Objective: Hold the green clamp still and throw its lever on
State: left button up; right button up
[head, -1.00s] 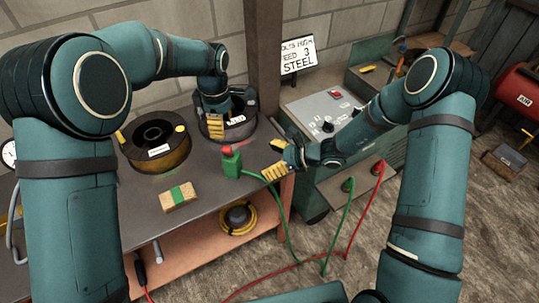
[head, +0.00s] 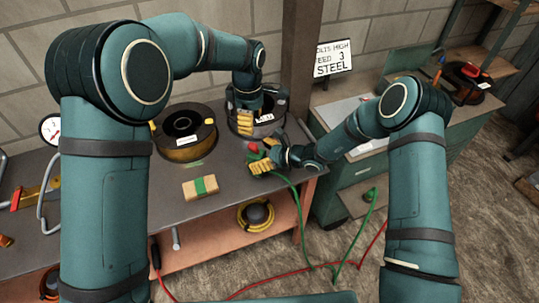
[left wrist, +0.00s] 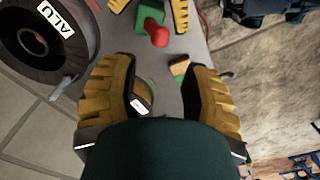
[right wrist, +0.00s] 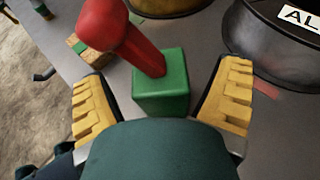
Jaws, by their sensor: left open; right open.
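The green clamp (right wrist: 162,85) is a small green block on the bench with a red lever (right wrist: 122,38) standing up from its top and leaning in the right wrist view. My right gripper (head: 262,158) is open, with its yellow fingers on either side of the green block; gaps show between block and fingers in the right wrist view. In the head view the gripper partly hides the clamp. My left gripper (head: 245,122) is open and empty, higher and behind the clamp by the ALU spool. The left wrist view shows the red lever (left wrist: 158,35) beyond its fingertips.
The ALU spool (head: 270,117) and another dark spool (head: 184,146) stand on the bench (head: 150,190). A block with a green band (head: 201,188) lies at the front. A green cable (head: 302,225) hangs off the bench edge.

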jog(key=shift+w+a+f, duration=0.2)
jog(key=shift+a, duration=0.2)
pick_arm(q)
jog(key=shift+o, duration=0.3)
pick_arm(e)
jog(key=c, duration=1.4)
pick_arm(q)
jog(key=c, duration=0.5)
pick_arm(e)
jog(key=shift+o, duration=0.2)
pick_arm(q)
jog(key=shift+s+f, duration=0.2)
grip_shut()
jog(key=s+a+f+n, duration=0.1)
jog(key=s+a+n, duration=0.3)
jog(key=n, duration=1.2)
jog(key=shift+s+a+f+t+h, duration=0.2)
jog(key=shift+s+f+t+h, duration=0.15)
jog(key=shift+s, duration=0.8)
